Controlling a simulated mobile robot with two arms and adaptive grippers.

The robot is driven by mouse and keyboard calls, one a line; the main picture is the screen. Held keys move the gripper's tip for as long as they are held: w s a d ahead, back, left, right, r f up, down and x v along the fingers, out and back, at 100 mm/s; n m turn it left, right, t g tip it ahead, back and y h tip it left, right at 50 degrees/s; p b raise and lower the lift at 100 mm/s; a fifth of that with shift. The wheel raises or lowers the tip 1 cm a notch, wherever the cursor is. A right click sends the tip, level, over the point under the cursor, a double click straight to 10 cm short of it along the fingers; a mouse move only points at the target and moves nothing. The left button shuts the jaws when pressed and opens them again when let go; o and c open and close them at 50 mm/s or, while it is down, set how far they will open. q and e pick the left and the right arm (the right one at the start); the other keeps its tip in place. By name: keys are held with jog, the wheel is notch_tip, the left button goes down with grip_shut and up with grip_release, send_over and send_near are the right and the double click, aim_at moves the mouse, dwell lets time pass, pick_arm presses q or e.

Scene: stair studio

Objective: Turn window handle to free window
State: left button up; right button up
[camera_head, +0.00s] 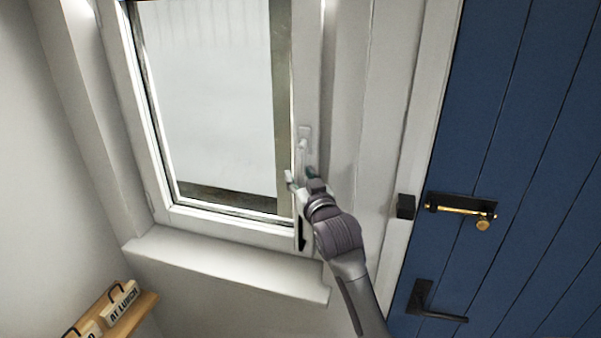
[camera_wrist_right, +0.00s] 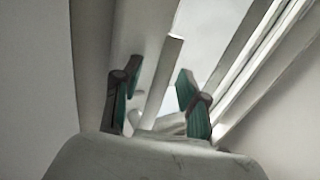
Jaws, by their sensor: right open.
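The white window (camera_head: 285,70) fills the upper left of the head view, and its sash looks closed in its frame. A white handle (camera_head: 303,146) sits on the sash's right side, its lever pointing down. My right gripper (camera_head: 301,177) is at the handle's lower end, fingers apart. In the right wrist view, the open green-padded fingers of my right gripper (camera_wrist_right: 156,92) stand on either side of a pale bar (camera_wrist_right: 166,68), which looks like the handle. I cannot tell whether either finger touches it. My left gripper is not in view.
A blue door (camera_head: 530,120) with a brass latch (camera_head: 462,209) and a dark lever (camera_head: 430,303) stands at the right. A white sill (camera_head: 225,262) juts out below the window. A small wooden shelf (camera_head: 140,306) with signs is at the lower left.

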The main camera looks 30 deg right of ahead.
jog(key=shift+w, duration=0.15)
grip_shut()
jog(key=shift+f, duration=0.1)
dwell(0.3)
